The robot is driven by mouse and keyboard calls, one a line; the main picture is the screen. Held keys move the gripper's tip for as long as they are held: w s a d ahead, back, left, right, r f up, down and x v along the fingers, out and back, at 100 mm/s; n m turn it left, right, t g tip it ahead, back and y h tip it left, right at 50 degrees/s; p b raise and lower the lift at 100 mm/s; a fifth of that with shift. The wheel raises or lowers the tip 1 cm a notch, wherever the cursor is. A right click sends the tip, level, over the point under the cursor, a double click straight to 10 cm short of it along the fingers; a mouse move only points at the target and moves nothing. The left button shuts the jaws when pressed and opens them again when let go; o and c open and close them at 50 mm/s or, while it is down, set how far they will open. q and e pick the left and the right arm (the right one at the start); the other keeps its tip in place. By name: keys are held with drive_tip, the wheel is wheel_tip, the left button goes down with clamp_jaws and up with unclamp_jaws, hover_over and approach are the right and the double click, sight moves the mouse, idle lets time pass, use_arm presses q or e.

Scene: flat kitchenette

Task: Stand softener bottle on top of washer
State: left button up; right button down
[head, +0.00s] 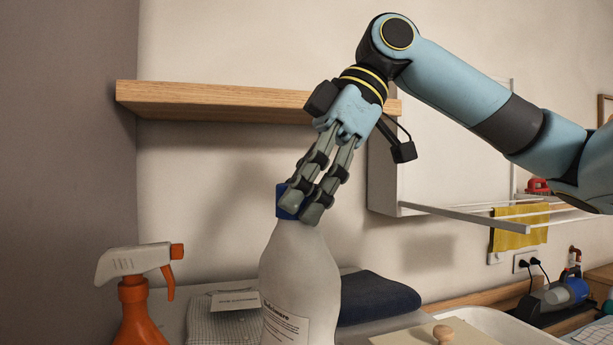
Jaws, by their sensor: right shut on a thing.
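The softener bottle (296,272) is white with a blue cap (287,200) and a printed label; it stands upright in the lower middle of the head view, its base cut off by the frame edge. My right gripper (302,208) reaches down from the upper right and is shut on the bottle at its cap and neck. A pale surface (180,312) shows behind the bottle; I cannot tell whether it is the washer top. I cannot see whether the bottle touches anything below. My left gripper is not in view.
An orange spray bottle (138,310) with a white head stands left of the softener. A folded dark blue cloth (375,297) and a grey cloth (222,322) lie behind. A wooden shelf (215,100) is above. A drying rack with a yellow cloth (520,228) is at right.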

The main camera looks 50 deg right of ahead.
wheel_tip(320, 180, down, 3)
drive_tip(key=shift+b, duration=0.65)
drive_tip(key=shift+r, duration=0.1)
drive_tip(key=c, duration=0.6)
unclamp_jaws()
drive_tip(key=shift+s, duration=0.1)
drive_tip(key=shift+c, duration=0.2)
